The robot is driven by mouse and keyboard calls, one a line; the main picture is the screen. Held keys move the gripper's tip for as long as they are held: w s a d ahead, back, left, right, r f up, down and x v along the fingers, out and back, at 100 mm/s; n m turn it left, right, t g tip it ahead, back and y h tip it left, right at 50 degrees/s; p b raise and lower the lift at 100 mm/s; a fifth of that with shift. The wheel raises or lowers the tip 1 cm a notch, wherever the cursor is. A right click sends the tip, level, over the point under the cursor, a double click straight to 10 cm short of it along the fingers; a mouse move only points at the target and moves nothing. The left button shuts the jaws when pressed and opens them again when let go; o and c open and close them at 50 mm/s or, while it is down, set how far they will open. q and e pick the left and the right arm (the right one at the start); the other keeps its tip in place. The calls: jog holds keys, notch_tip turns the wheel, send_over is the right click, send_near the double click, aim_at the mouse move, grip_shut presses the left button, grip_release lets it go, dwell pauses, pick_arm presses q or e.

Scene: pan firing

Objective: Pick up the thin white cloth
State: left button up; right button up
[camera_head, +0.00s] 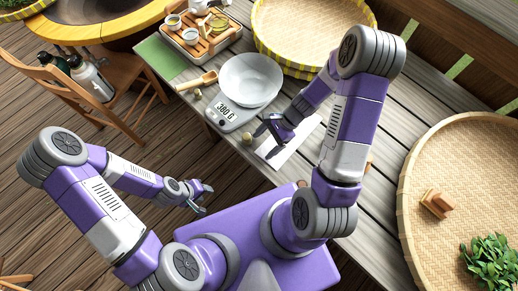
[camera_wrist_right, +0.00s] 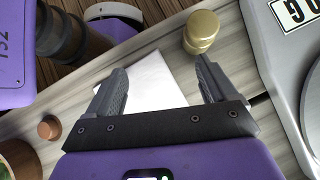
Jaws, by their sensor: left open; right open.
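The thin white cloth (camera_head: 292,141) lies flat on the wooden table near its front edge, in the middle of the head view. It also shows in the right wrist view (camera_wrist_right: 152,82), between and beyond the fingers. My right gripper (camera_head: 268,128) is open above the cloth's left part, and its fingers (camera_wrist_right: 152,80) stand either side of the cloth in the wrist picture. I cannot tell whether they touch it. The arm hides part of the cloth in the head view. My left gripper (camera_head: 204,197) is open and empty, off the table over the floor.
A scale (camera_head: 228,113) with a white bowl (camera_head: 251,80) stands just behind the right gripper. A small brass knob-like piece (camera_wrist_right: 201,30) sits beside the cloth. A wooden scoop (camera_head: 198,81), tea tray (camera_head: 200,45) and yellow basket (camera_head: 262,45) are farther back. A large woven tray (camera_head: 425,150) fills the right.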

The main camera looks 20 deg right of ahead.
jog(key=shift+a+f+b, duration=0.2)
jog(key=shift+f+b, duration=0.1)
jog(key=shift+r, duration=0.1)
jog(key=shift+c, duration=0.7)
grip_shut()
jog(key=shift+r, duration=0.1)
dwell(0.3)
notch_tip(320, 180, up, 12)
jog(key=p, duration=1)
jog(key=shift+p, duration=0.4)
